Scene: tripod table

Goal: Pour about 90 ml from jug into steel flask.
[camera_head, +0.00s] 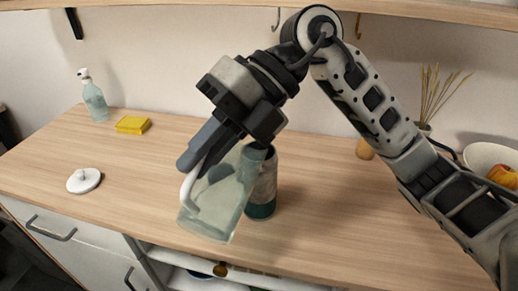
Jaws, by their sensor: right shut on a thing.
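A clear glass jug (222,207) with a pale handle is held by my right gripper (200,158), which is shut on the handle. The jug is tilted, with its upper end to the right near the top of the steel flask (264,190). The flask stands upright on the counter behind and to the right of the jug, partly hidden by it. The flask's body is grey with a dark green lower band. I cannot tell whether liquid is flowing or how much is in either one. My left gripper is out of view.
On the wooden counter (330,190) a white lid (84,181), a yellow sponge (132,125) and a spray bottle (95,100) stand at the left. A fruit bowl (485,158) and a vase of dry stalks (427,112) are at the right. A shelf runs above.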

